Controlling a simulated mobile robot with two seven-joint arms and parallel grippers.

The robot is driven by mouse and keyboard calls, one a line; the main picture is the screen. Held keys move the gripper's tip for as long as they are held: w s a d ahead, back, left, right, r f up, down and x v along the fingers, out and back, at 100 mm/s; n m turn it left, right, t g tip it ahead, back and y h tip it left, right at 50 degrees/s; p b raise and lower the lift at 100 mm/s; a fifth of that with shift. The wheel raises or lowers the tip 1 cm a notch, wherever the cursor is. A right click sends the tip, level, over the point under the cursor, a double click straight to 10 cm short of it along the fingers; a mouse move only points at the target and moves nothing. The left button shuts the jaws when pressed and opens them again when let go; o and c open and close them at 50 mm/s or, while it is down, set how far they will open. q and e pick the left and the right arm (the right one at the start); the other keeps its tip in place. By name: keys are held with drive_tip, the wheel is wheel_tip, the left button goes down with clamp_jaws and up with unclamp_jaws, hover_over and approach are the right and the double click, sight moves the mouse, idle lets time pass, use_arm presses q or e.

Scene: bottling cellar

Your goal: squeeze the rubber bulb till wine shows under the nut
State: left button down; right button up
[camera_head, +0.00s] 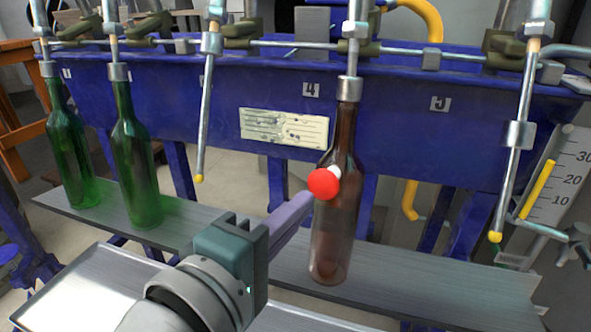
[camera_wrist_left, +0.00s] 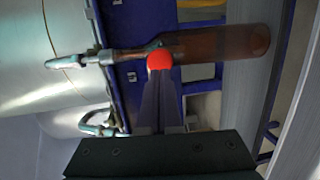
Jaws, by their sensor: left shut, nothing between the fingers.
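The red rubber bulb (camera_head: 323,183) has a short white stem and shows in front of the brown bottle (camera_head: 336,235) under number 4. The bulb also shows in the left wrist view (camera_wrist_left: 160,60), just beyond my fingertips. My left gripper (camera_head: 308,197) comes in from the lower left, its purple fingers shut together with nothing between them. Its tips end right by the bulb; I cannot tell whether they touch it. A metal nut (camera_head: 349,90) sits at the top of the brown bottle's neck. I see no wine clearly under it. My right gripper is not in view.
Two green bottles (camera_head: 138,175) stand at the left on the metal shelf (camera_head: 440,270). Filler tubes with yellow tips (camera_head: 199,178) hang in front of the blue machine (camera_head: 420,140). A scale plate (camera_head: 565,180) is at the right. A metal tray (camera_head: 80,290) lies front left.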

sight(318, 188)
use_arm(q)
drive_tip(key=shift+w, duration=0.2)
idle(0.5)
drive_tip(key=shift+b+x, duration=1.2)
drive_tip(key=shift+x, duration=0.75)
drive_tip(key=shift+s, duration=0.15)
drive_tip(key=shift+s+a+r+p, duration=0.15)
drive_tip(key=shift+s+p, duration=0.1)
drive_tip(key=shift+p, duration=0.2)
drive_tip(key=shift+s+a+p, duration=0.3)
drive_tip(key=shift+s+p, duration=0.1)
drive_tip(key=shift+s, duration=0.15)
drive_tip(key=shift+w, duration=0.15)
